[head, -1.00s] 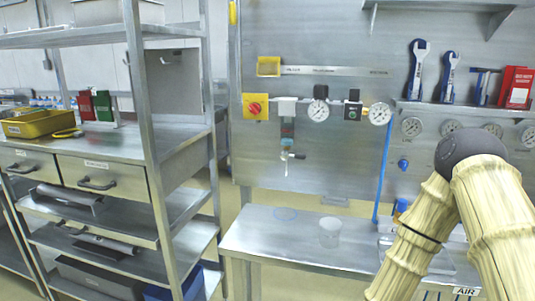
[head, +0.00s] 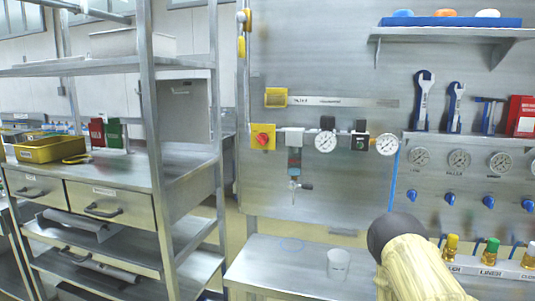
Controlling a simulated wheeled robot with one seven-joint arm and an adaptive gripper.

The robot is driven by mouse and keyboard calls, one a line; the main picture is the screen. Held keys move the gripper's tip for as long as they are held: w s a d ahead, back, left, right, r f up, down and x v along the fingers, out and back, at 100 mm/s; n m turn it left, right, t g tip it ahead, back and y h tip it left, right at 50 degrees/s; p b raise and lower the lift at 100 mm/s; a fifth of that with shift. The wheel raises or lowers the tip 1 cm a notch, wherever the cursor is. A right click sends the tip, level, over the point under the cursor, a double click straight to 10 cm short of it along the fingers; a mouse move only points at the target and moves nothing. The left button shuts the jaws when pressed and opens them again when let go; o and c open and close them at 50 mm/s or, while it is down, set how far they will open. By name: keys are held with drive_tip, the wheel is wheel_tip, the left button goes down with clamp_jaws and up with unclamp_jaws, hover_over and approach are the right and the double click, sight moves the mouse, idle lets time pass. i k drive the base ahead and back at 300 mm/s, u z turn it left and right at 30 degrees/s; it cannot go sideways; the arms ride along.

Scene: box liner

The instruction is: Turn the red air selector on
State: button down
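The red selector knob (head: 262,140) sits on a yellow square plate (head: 270,131) on the steel wall panel, left of a line of fittings and gauges. The knob is small and its exact setting is hard to read. My gripper is not in view. Only part of my arm, with a cream sleeve and a dark round joint, shows at the lower right. It is well apart from the knob in the picture.
A steel bench (head: 260,262) with a clear cup (head: 338,264) stands below the panel. A steel shelf rack (head: 150,150) stands close on the left. Gauges (head: 459,161), blue valves (head: 488,201) and hanging wrenches (head: 423,100) fill the right wall.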

sight(262, 139)
drive_tip(key=u, duration=2.5)
drive_tip(key=i, duration=2.05)
drive_tip(key=z, duration=3.05)
